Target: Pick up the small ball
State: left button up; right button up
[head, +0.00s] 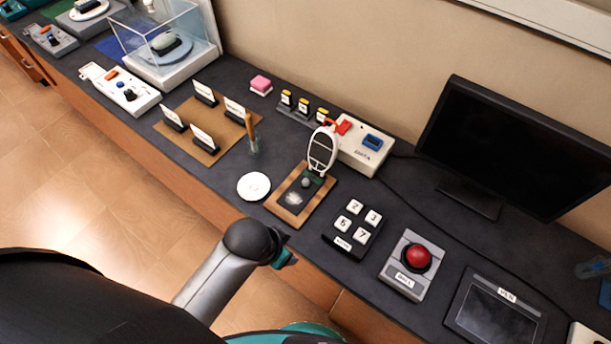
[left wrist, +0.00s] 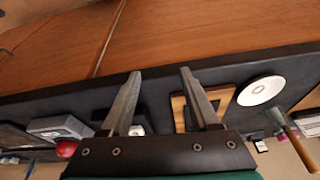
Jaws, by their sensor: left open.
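The small grey ball (head: 306,182) sits on the dark panel of a wooden-framed board (head: 284,212), below an upright white oval paddle-like piece (head: 322,148). My left gripper (head: 284,259) is near the counter's front edge, in front of the board and apart from the ball. In the left wrist view its two fingers (left wrist: 160,73) are spread with nothing between them. Part of the wooden frame (left wrist: 178,108) shows there behind the right finger. The ball cannot be made out in that view. My right gripper is not in view.
A white disc (head: 254,186) lies left of the board. A number-key pad (head: 352,229) and a red button box (head: 410,265) stand to its right. A monitor (head: 515,145) stands at back right.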

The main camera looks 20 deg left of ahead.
pick_arm(q)
jog(key=w+d+r+m+h+p, duration=0.1)
jog(key=w+d+r+m, duration=0.35)
jog(key=r+m, duration=0.2)
jog(key=w+d+r+m+p, duration=0.1)
jog(key=w+d+r+m, duration=0.2)
jog(key=d+r+m, duration=0.3)
jog(key=m+y, duration=0.4)
jog(key=m, duration=1)
send_near(306, 181)
jog(key=f, duration=0.1)
jog(key=f+b, duration=0.1)
jog(key=a+f+b, duration=0.1)
jog(key=shift+w+a+n+t, duration=0.1)
jog(key=shift+w+n+t, duration=0.15)
jog(key=shift+w+t, duration=0.15)
jog(key=x, duration=0.1)
jog(key=b+x, duration=0.1)
jog(key=x, duration=0.2)
jog(key=shift+s+d+f, duration=0.2)
jog(key=shift+d+f, duration=0.1)
jog(key=shift+w+a+f, duration=0.1)
jog(key=shift+w+f, duration=0.15)
jog(key=shift+f, duration=0.25)
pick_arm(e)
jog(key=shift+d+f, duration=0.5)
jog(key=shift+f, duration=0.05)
